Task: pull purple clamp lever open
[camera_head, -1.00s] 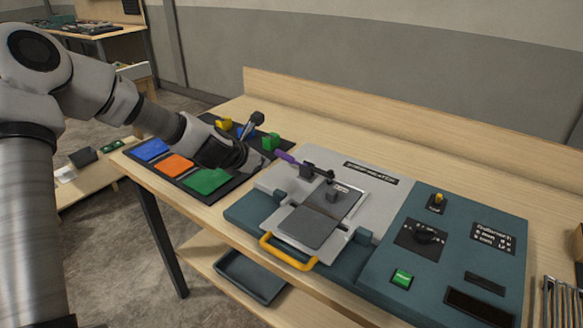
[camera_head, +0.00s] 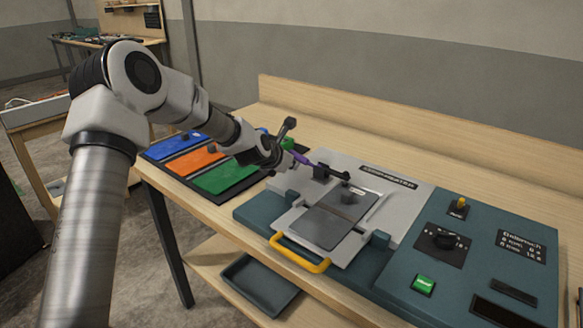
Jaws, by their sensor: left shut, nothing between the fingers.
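The purple clamp lever (camera_head: 304,159) sticks out to the left from a black clamp at the back of the grey plate on the console (camera_head: 403,193). The clamp's dark arm reaches right over the plate. My left gripper (camera_head: 287,150) is at the lever's left end, very close to its tip; I cannot tell whether they touch. Its fingers are shut with nothing between them. The arm hides part of the coloured pads behind it. My right gripper is not in view.
Blue, orange and green pads (camera_head: 228,176) lie left of the console. A yellow handle (camera_head: 300,254) is at the console's front. A tray (camera_head: 260,284) sits on the lower shelf.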

